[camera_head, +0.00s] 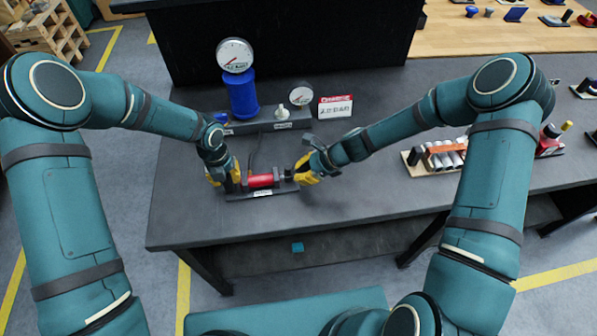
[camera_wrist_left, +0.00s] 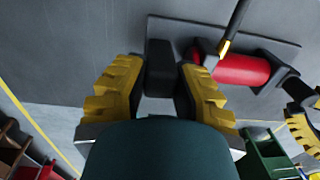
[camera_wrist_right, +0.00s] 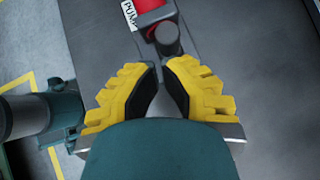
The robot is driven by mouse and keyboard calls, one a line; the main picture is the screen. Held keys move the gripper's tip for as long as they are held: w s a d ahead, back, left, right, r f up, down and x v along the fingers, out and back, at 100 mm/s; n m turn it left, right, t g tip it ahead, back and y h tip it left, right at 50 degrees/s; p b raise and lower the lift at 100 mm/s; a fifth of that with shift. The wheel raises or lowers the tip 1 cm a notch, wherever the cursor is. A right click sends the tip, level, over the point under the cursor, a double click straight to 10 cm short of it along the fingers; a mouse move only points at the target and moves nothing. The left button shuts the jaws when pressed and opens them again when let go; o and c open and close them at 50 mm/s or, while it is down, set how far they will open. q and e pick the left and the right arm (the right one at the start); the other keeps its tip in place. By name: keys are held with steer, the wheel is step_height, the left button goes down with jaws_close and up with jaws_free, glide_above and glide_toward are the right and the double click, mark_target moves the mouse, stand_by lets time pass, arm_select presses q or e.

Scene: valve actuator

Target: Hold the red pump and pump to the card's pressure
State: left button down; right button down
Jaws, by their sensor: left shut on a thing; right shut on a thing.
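The red pump (camera_head: 262,181) lies on its dark base plate (camera_head: 262,193) near the front of the table. My left gripper (camera_head: 228,181) is shut on the black block (camera_wrist_left: 160,67) at the pump's left end; the red barrel (camera_wrist_left: 243,70) is beside it. My right gripper (camera_head: 299,173) is at the pump's right end, shut on the dark handle (camera_wrist_right: 168,40); its fingertips partly hide the grip. The card (camera_head: 335,106) stands at the back with a BAR figure too small to read surely. A large gauge (camera_head: 235,55) and a small gauge (camera_head: 300,95) stand nearby; their exact readings are unclear.
A blue cylinder (camera_head: 241,96) stands under the large gauge on a grey block (camera_head: 262,121). A dark hose (camera_head: 254,150) runs toward the pump. A rack of silver cylinders (camera_head: 440,155) is at right. The table (camera_head: 190,222) is clear in front of the pump.

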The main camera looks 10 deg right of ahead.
steer(key=d, duration=0.3)
steer(key=shift+s+d+r, duration=0.1)
steer(key=shift+s+d, duration=0.15)
steer(key=shift+s, duration=0.15)
steer(key=v, duration=0.9)
steer(key=shift+r, duration=0.2)
steer(key=shift+d, duration=0.1)
stand_by(0.3)
steer(key=c, duration=0.8)
jaws_free()
steer(key=shift+c, duration=0.2)
steer(key=g+h, duration=0.1)
steer(key=h, duration=0.3)
glide_toward(289, 167)
steer(key=x, duration=1.1)
steer(key=shift+r, duration=0.1)
jaws_close()
